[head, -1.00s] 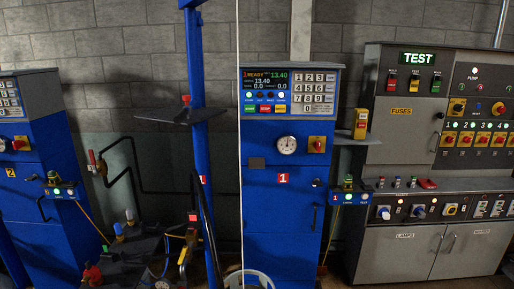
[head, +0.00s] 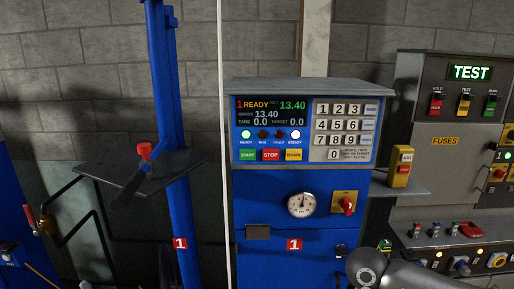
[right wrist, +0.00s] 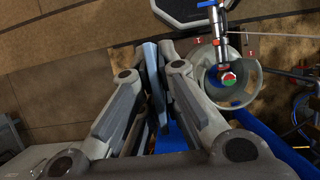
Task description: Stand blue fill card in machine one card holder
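Machine one (head: 290,262) is the blue cabinet with the red "1" label in the head view. My left gripper is not in view.
A dial (head: 301,204) and a red-yellow switch (head: 345,204) sit beside the holder. A blue post with a dark shelf (head: 110,172) stands left. A side shelf carries a yellow button box (head: 401,167). A round container (right wrist: 249,87) shows below the right wrist.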

